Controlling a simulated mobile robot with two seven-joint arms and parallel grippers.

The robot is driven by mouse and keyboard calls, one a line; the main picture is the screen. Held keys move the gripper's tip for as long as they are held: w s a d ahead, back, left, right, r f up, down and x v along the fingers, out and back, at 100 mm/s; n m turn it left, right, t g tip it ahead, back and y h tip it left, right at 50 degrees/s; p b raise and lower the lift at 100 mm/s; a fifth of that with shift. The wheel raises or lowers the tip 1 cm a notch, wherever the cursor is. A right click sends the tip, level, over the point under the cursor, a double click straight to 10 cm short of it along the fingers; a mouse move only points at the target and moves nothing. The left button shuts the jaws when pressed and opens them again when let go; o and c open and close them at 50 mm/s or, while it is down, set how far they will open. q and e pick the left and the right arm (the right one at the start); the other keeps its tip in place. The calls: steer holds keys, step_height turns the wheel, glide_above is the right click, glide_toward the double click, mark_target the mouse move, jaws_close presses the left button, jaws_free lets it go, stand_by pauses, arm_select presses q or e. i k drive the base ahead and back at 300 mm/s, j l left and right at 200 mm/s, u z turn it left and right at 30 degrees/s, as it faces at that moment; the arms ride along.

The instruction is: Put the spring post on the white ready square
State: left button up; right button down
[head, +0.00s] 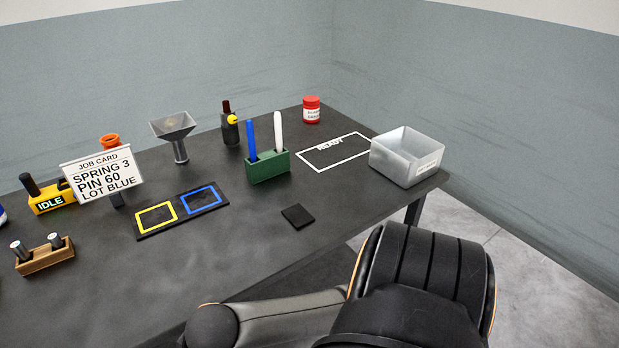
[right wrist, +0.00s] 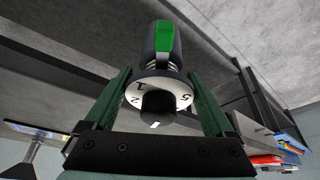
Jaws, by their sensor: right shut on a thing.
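The spring post (right wrist: 165,42) is in the right wrist view: a dark cylinder with a green stripe, part of a coil, a white numbered dial (right wrist: 180,93) showing 1, 2 and 5, and a black knob. My right gripper (right wrist: 158,85) is shut on it, one green finger on each side. The post is not seen in the head view. The white ready square (head: 345,157) is an outline marked READY at the right back of the dark table, with nothing inside it. My left gripper is not in view.
A green holder (head: 268,168) with two pens stands left, a red-lidded jar (head: 311,112) behind. A black pad (head: 298,216) lies in front. The job card (head: 101,172) reads SPRING 3, PIN 60, LOT BLUE.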

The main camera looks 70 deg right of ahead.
mark_target(330, 150)
steer(key=k+l, duration=0.15)
steer(key=l, duration=0.25)
steer(key=k+l, duration=0.15)
steer(key=l, duration=0.2)
steer(key=k+l, duration=0.2)
steer(key=l, duration=0.2)
steer(key=k+l, duration=0.15)
steer(key=l, duration=0.2)
steer(key=k+l, duration=0.15)
steer(key=l, duration=0.25)
steer(key=k+l, duration=0.15)
steer(key=l, duration=0.25)
steer(key=k+l+z, duration=0.1)
steer(key=l, duration=0.25)
steer(key=k, duration=0.1)
